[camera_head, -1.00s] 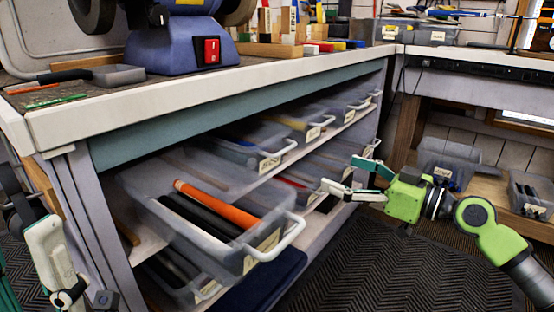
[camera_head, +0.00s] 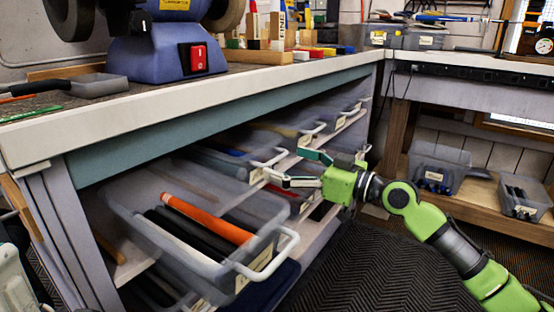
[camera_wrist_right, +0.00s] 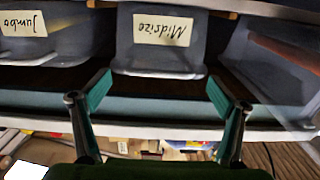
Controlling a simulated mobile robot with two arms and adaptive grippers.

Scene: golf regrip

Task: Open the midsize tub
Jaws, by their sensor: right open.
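The midsize tub (camera_wrist_right: 162,50) shows in the right wrist view, a clear tub with a pale "Midsize" label (camera_wrist_right: 163,30) on its front. In the head view it appears to be the closed tub (camera_head: 222,163) beside the pulled-out one on the shelf; its label is not readable there. My right gripper (camera_head: 302,167) is open in front of the shelf. In the right wrist view its teal-padded fingers (camera_wrist_right: 158,92) are spread to either side of the tub's front handle edge, with nothing held between them. Contact is not visible.
A tub (camera_head: 120,205) holding orange and black grips sticks out from the shelf at left. A "Jumbo" tub (camera_wrist_right: 25,50) sits beside the midsize one. The white workbench edge (camera_head: 200,108) is above. Two tubs (camera_head: 440,165) stand on the lower right shelf.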

